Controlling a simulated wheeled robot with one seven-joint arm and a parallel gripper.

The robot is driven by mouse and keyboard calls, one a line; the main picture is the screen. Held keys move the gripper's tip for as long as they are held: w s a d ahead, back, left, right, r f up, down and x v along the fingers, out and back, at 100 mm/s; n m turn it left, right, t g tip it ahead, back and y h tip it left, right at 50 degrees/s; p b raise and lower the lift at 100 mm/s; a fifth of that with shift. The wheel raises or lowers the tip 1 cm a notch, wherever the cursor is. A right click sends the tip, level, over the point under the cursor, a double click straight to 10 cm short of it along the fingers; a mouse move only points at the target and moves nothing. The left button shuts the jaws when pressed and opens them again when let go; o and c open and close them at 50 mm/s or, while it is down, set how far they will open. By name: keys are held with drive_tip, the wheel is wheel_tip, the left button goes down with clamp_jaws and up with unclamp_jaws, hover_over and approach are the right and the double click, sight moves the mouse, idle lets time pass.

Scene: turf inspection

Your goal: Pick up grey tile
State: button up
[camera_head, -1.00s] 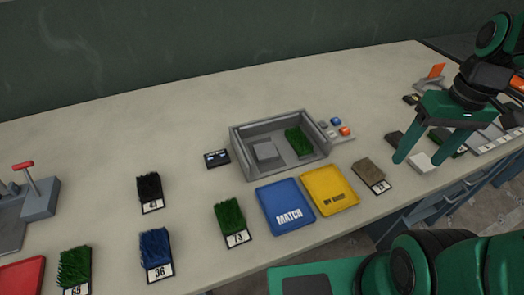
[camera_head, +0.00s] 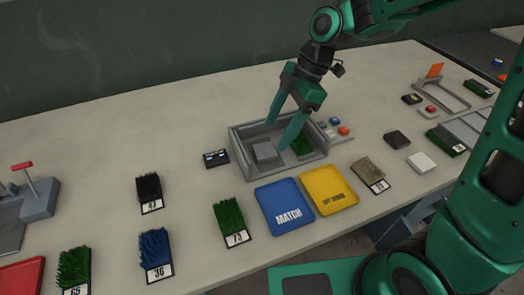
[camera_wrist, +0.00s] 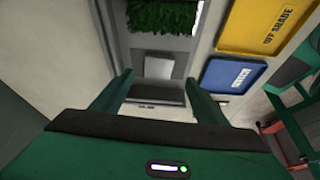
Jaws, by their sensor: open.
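A light grey square piece (camera_head: 265,152), which looks like the grey tile, lies in the left part of the grey tray (camera_head: 240,160). In the wrist view the grey piece (camera_wrist: 158,68) shows just beyond the fingertips, between their lines. My gripper (camera_head: 277,134) is over the tray, open, with nothing between its fingers. Its fingers also show in the wrist view (camera_wrist: 160,86). Whether a fingertip touches the tray or the piece cannot be told. A dark grey tile (camera_head: 397,140) and a white tile (camera_head: 422,162) lie on the table to the right.
A green turf sample (camera_head: 302,146) lies in the tray's right part. A blue MATCH tray (camera_head: 285,205) and a yellow tray (camera_head: 329,190) sit in front. Buttons (camera_head: 337,126) stand right of the tray. Turf samples lie left and front; the table behind is clear.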

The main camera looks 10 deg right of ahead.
sight(265, 150)
drive_tip(key=shift+x, duration=3.2)
drive_tip(key=shift+w+a+r, duration=0.1)
drive_tip(key=shift+a, duration=0.05)
drive_tip(key=c, duration=1.2)
